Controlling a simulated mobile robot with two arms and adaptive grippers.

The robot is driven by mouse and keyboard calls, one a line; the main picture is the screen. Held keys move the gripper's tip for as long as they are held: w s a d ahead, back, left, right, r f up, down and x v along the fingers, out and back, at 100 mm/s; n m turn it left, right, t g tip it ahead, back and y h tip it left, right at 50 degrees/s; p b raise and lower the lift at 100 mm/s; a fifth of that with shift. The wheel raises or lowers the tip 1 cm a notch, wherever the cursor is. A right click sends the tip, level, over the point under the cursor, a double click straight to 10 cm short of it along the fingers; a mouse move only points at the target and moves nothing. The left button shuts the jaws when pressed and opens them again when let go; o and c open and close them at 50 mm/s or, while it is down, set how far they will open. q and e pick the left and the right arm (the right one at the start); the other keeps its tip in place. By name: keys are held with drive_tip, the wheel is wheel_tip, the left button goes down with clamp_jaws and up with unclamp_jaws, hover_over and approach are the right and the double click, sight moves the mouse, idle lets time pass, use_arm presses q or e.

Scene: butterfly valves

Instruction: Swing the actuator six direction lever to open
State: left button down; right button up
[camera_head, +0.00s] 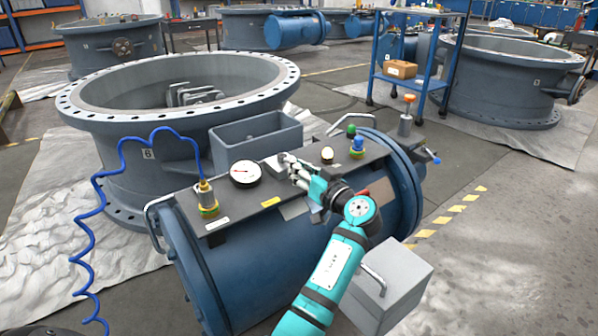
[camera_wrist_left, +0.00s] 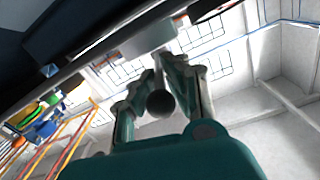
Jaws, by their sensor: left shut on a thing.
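The blue cylindrical actuator (camera_head: 265,265) lies in front of a large grey valve body, with a dark panel along its top. My left gripper (camera_head: 286,166) is over the middle of this panel, its fingers closed on the direction lever, which they mostly hide. A small grey piece (camera_head: 272,167) shows just left of the fingertips. In the left wrist view the fingers (camera_wrist_left: 165,60) come together below a grey part (camera_wrist_left: 150,42), with a dark round knob (camera_wrist_left: 160,104) between them. Any open or shut marking by the lever is too small to read. My right gripper is not in view.
On the panel, a pressure gauge (camera_head: 245,173) and a brass fitting with a blue coiled hose (camera_head: 206,198) stand left of my gripper; a white button (camera_head: 327,154) and blue knob (camera_head: 357,147) stand right. A grey open box (camera_head: 255,140) is behind. A grey box (camera_head: 395,287) stands at front right.

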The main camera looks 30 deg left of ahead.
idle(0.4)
use_arm(q)
drive_tip(key=c, duration=1.4)
unclamp_jaws()
wheel_tip(320, 180, up, 10)
drive_tip(key=shift+r, duration=0.1)
